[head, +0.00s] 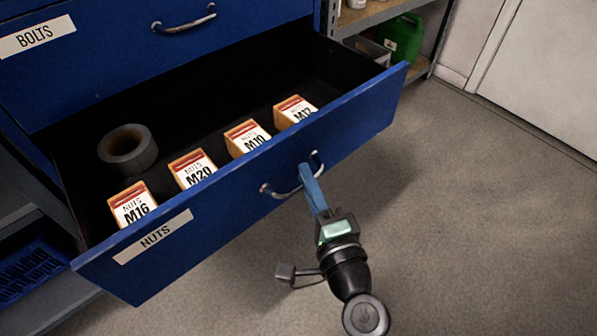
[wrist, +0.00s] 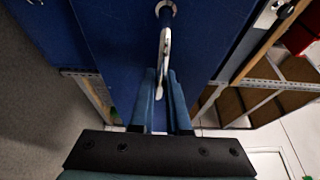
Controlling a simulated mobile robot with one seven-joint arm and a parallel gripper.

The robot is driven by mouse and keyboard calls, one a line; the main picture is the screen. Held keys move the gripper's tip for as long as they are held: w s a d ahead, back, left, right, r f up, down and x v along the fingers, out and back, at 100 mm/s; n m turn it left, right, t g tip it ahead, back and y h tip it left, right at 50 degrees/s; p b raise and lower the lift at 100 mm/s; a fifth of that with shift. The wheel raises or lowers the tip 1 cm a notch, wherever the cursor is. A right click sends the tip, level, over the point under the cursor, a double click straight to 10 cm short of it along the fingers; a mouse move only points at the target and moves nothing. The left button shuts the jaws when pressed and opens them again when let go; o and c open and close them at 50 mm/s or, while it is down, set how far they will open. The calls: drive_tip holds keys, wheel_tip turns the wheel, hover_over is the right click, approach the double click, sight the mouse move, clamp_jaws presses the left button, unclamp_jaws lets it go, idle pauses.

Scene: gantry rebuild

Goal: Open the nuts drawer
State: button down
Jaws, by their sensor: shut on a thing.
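The nuts drawer (head: 215,225) is a blue drawer with a white NUTS label (head: 153,237) on its front, and it stands pulled well out of the cabinet. Its curved metal handle (head: 279,192) is on the front, right of the label. My gripper (head: 312,185) is at the right part of that handle, its blue fingers shut on it. In the wrist view the handle (wrist: 165,48) runs down between the two fingertips (wrist: 161,76). Inside the drawer stand several boxes marked M16 (head: 132,204), M20 (head: 193,170), M10 (head: 247,138) and M12 (head: 296,111).
A grey tape roll (head: 127,150) lies in the drawer's left part. The closed bolts drawer (head: 130,50) is above. Shelving with a green container (head: 401,38) stands behind at the right. The grey floor (head: 480,210) in front and to the right is clear.

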drive_tip(key=shift+s+d, duration=0.85)
drive_tip(key=shift+s, duration=0.3)
drive_tip(key=c, duration=0.9)
unclamp_jaws()
drive_tip(key=p+v, duration=0.2)
drive_tip(key=v, duration=1.1)
drive_tip(key=shift+d, duration=0.1)
drive_tip(key=shift+w+r, duration=0.1)
